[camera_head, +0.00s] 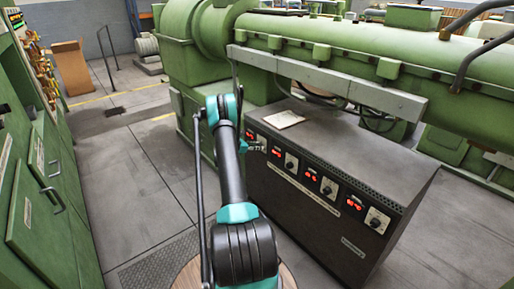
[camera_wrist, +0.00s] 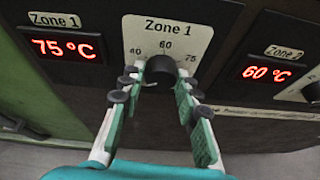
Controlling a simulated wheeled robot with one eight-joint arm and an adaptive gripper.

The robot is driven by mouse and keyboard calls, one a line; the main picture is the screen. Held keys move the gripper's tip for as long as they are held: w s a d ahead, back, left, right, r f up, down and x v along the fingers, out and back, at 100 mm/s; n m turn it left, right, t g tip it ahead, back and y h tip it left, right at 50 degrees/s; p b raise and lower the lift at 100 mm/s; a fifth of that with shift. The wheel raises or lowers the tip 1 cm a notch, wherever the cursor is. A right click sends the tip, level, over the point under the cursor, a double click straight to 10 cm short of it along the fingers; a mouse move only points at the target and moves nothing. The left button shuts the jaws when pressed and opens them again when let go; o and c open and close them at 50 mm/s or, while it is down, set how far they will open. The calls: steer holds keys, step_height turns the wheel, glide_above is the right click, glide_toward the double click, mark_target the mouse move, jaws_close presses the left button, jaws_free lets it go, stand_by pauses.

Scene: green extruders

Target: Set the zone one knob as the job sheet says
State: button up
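The zone one knob (camera_wrist: 161,69) is a dark round knob on a pale plate marked Zone 1, with 40, 60 and 75 around it. The Zone 1 display (camera_wrist: 63,47) reads 75 °C in red. My gripper (camera_wrist: 159,80) has its two fingers either side of the knob, with narrow gaps seeming to remain; contact is hard to judge. The knob's pointer is not clear. In the head view my gripper (camera_head: 257,147) is at the left end of the cabinet front and hides this knob. A pale sheet (camera_head: 284,119) lies on the cabinet top, its writing too small to read.
The dark control cabinet (camera_head: 300,215) carries more knobs and red displays to the right. The Zone 2 display (camera_wrist: 266,72) reads 60 °C. A green extruder (camera_head: 330,40) stands behind it. Green cabinets (camera_head: 45,200) line the left, with clear floor (camera_head: 135,165) between.

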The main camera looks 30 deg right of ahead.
steer(key=c, duration=0.5)
steer(key=shift+o, duration=0.2)
steer(key=m+t, duration=0.1)
steer(key=m, duration=0.1)
steer(key=m+t, duration=0.2)
steer(key=m, duration=0.1)
steer(key=m+t, duration=0.2)
steer(key=m, duration=0.1)
steer(key=shift+s+f+h, duration=0.1)
steer(key=shift+s+h, duration=0.2)
stand_by(0.4)
steer(key=o, duration=1.2)
steer(key=shift+c, duration=0.2)
